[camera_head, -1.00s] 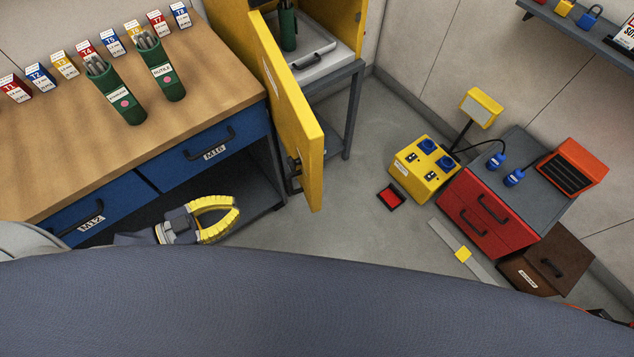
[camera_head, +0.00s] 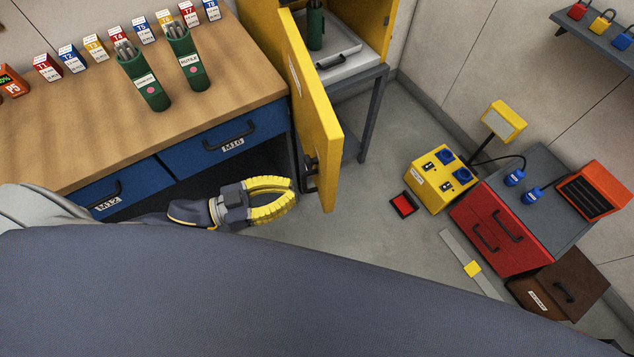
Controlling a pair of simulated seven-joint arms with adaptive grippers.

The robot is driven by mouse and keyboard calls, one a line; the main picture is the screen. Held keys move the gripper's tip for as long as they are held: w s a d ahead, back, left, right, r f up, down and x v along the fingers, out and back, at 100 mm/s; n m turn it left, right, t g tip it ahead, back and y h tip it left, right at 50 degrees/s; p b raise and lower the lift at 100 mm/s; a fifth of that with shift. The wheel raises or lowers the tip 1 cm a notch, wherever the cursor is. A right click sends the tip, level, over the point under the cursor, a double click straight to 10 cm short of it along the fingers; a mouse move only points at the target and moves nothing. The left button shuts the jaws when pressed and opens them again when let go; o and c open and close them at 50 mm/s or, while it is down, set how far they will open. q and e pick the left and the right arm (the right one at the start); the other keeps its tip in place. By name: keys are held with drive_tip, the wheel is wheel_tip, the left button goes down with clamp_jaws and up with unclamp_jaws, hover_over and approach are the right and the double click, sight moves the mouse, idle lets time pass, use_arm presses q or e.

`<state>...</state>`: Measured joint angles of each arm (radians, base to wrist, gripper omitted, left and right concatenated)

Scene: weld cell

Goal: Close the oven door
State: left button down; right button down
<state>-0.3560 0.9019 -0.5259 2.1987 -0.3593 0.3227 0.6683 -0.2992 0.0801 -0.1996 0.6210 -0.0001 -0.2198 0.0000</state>
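The yellow oven (camera_head: 383,28) stands at the top centre on a grey stand. Its yellow door (camera_head: 314,100) is swung open toward me, with a dark handle (camera_head: 309,175) low on its face. A grey tray (camera_head: 333,55) and a green canister (camera_head: 316,27) show inside. My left gripper (camera_head: 290,196), with yellow ribbed fingers, is just left of the door handle. Its fingers curve apart with a gap between them, and nothing is seen in it. I cannot tell whether it touches the handle. My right gripper is not in view.
A wooden bench (camera_head: 90,140) with blue drawers stands left, holding green rod holders (camera_head: 144,80) and several small boxes. A yellow socket box (camera_head: 442,178), a red cabinet (camera_head: 490,235) and a brown case (camera_head: 560,285) stand right. The floor between (camera_head: 375,215) is mostly clear.

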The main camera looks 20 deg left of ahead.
sight(324, 183)
use_arm(q)
drive_tip(key=shift+x, duration=3.35)
drive_tip(key=shift+d, duration=0.1)
